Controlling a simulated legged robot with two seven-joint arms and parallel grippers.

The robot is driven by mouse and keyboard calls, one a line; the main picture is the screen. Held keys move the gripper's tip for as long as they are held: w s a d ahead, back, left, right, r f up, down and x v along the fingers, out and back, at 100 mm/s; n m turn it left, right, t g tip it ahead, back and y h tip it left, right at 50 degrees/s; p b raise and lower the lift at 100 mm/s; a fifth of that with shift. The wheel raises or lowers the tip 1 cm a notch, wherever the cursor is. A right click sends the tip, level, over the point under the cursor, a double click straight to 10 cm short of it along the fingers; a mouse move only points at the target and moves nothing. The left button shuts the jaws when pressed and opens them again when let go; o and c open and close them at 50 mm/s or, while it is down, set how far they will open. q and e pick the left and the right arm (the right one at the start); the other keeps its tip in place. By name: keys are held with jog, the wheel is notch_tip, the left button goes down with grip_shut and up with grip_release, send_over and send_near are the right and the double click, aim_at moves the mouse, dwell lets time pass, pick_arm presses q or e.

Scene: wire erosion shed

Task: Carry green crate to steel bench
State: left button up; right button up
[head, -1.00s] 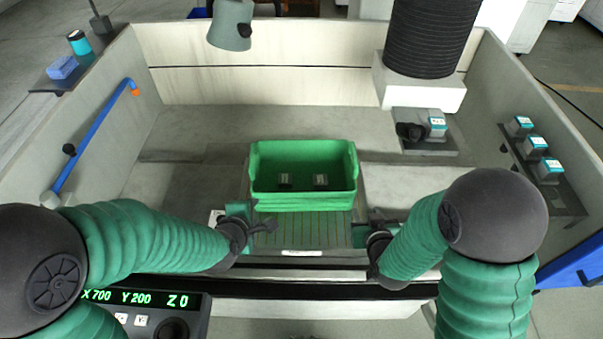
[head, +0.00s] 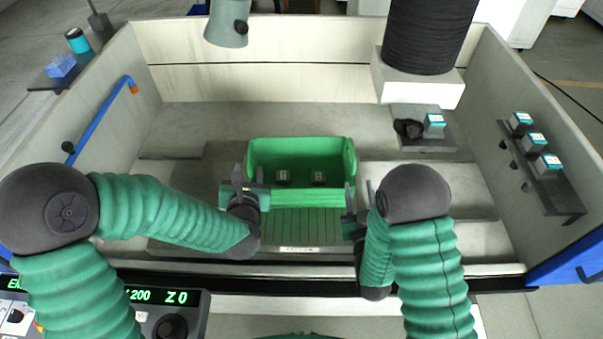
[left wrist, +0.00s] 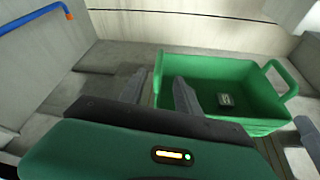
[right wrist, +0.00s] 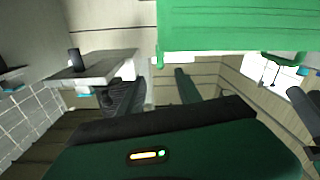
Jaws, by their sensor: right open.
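The green crate (head: 300,193) stands upright in the grey tank, with two small dark blocks (head: 283,177) inside. My left gripper (head: 245,192) is at the crate's near left corner. In the left wrist view its fingers (left wrist: 158,92) are apart, with the crate's left wall (left wrist: 158,75) close by; I cannot tell whether they touch it. My right gripper (head: 352,218) is open just off the crate's near right corner. In the right wrist view its fingers (right wrist: 155,90) are apart and empty, below the crate (right wrist: 235,25). I cannot pick out a steel bench.
A black bellows column (head: 428,35) on a white block stands back right. A shelf (head: 540,175) with small teal-topped blocks is on the right wall. A nozzle (head: 227,25) hangs at the back.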

aim_at(250, 154)
pick_arm(q)
jog(key=x, duration=1.3)
jog(key=shift+w+a+f, duration=0.1)
jog(key=shift+w+a, duration=0.05)
jog(key=shift+w, duration=0.15)
pick_arm(e)
jog(key=w, duration=1.3)
jog(key=shift+w+a+f, duration=0.1)
jog(key=shift+w+a, duration=0.2)
jog(key=shift+a, duration=0.05)
pick_arm(q)
jog(key=shift+c, duration=0.3)
pick_arm(e)
jog(key=shift+s, duration=0.1)
jog(key=shift+c, duration=0.2)
pick_arm(q)
grip_shut()
pick_arm(e)
grip_shut()
